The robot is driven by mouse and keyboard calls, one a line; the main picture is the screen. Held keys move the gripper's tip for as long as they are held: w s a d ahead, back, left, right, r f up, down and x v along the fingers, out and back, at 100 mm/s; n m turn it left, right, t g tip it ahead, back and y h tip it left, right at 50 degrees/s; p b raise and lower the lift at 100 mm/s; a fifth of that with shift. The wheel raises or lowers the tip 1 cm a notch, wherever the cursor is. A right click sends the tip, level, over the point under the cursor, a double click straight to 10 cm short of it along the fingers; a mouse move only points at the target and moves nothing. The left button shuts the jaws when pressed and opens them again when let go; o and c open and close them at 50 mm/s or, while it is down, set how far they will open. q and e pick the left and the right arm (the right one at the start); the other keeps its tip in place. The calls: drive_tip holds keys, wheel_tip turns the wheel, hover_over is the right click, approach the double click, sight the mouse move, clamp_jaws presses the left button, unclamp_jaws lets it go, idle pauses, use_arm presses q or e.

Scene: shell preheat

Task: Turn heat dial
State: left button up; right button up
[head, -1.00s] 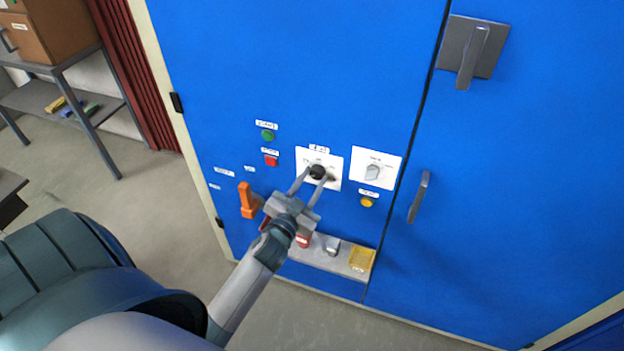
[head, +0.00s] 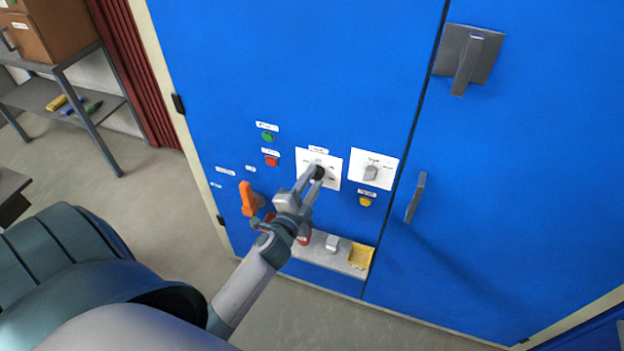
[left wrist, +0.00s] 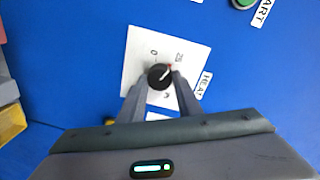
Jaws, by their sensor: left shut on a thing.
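The heat dial (head: 319,173) is a round black knob on a white plate (head: 334,182) on the blue cabinet front. In the left wrist view, the dial (left wrist: 159,76) has a light pointer line aimed up and right, near a red mark. The plate's HEAT label (left wrist: 205,86) is beside it. My left gripper (head: 315,172) is shut on the dial, with one finger on either side of it. The fingers hide part of the plate. My right gripper is not in view.
A second white plate with a grey knob (head: 371,173) is just right. A green button (head: 267,137), a red button (head: 271,161), a yellow button (head: 365,201) and an orange handle (head: 249,199) surround the area. A small shelf (head: 318,252) juts out below. A door handle (head: 416,197) stands to the right.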

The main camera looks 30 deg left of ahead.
use_arm(q)
drive_tip(key=shift+m, duration=0.4)
drive_tip(key=o, duration=1)
drive_tip(key=shift+o, duration=0.2)
drive_tip(key=shift+v, duration=0.8)
drive_tip(key=f+b+v, duration=0.1)
drive_tip(key=b+v, duration=0.4)
drive_tip(key=v, duration=1)
drive_tip(key=shift+s+r, duration=0.35)
drive_tip(key=shift+r, duration=0.15)
drive_tip(key=shift+d, duration=0.1)
